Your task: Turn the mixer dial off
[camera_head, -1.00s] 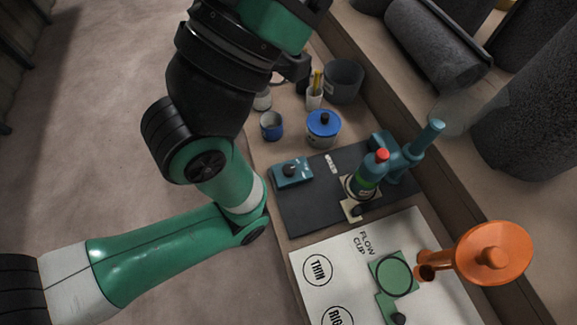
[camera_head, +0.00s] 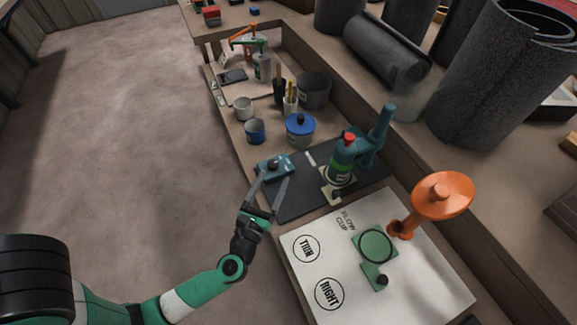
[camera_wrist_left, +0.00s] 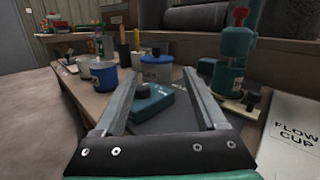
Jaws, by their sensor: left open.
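The mixer's teal control box (camera_head: 283,170) sits at the left end of a dark mat (camera_head: 310,199) on the bench. A black dial (camera_head: 272,164) is on its top; I cannot read its setting. My right gripper is not in view.
A blue-lidded pot (camera_head: 300,132) and a blue cup (camera_head: 255,131) stand just behind the box. The floor (camera_head: 110,140) to the left is clear.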

